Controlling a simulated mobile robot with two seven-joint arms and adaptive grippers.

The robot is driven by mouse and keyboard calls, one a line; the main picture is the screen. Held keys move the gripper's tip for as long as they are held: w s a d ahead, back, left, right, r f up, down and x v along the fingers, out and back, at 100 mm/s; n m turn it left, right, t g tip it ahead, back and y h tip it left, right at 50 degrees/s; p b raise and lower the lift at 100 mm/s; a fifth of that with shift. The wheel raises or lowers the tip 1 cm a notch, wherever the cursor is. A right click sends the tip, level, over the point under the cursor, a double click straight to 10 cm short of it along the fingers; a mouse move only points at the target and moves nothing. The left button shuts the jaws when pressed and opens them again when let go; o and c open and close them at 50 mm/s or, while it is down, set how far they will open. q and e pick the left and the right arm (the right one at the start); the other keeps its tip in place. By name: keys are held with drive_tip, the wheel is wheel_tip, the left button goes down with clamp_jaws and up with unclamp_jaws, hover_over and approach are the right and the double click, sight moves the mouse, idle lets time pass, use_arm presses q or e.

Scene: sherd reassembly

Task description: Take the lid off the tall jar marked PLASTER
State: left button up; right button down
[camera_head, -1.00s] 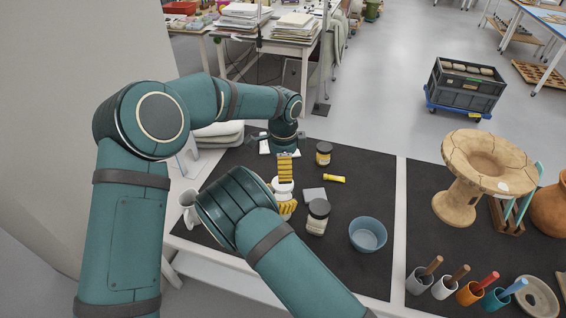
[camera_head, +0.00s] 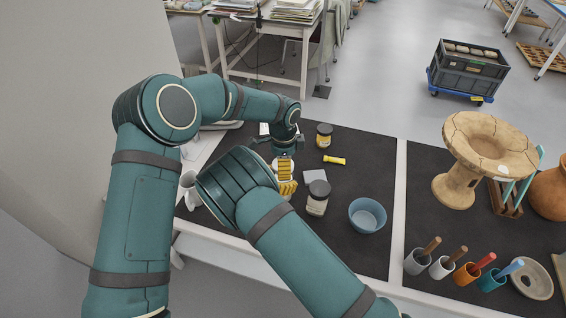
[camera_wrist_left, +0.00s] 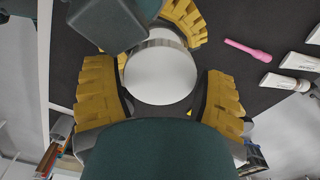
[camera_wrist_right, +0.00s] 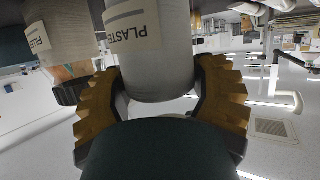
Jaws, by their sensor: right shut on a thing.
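The tall jar (camera_wrist_right: 155,55) with the PLASTER label stands between the fingers of my right gripper (camera_wrist_right: 158,92), which is shut on its body in the right wrist view. Its pale round lid (camera_wrist_left: 160,75) shows from above in the left wrist view. My left gripper (camera_head: 284,170) points down over the jar in the head view. Its yellow fingers are open, one on each side of the lid; I cannot tell whether they touch it. In the head view the jar and lid are mostly hidden behind the grippers and my right forearm.
A dark-lidded jar (camera_head: 317,197) stands close to the right, with a blue bowl (camera_head: 367,215) beyond.

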use_arm(q)
drive_tip(key=c, duration=0.7)
drive_tip(key=shift+o, duration=0.2)
drive_tip(key=shift+n, duration=1.4)
drive_tip(key=o, duration=1.2)
drive_tip(key=shift+o, duration=0.2)
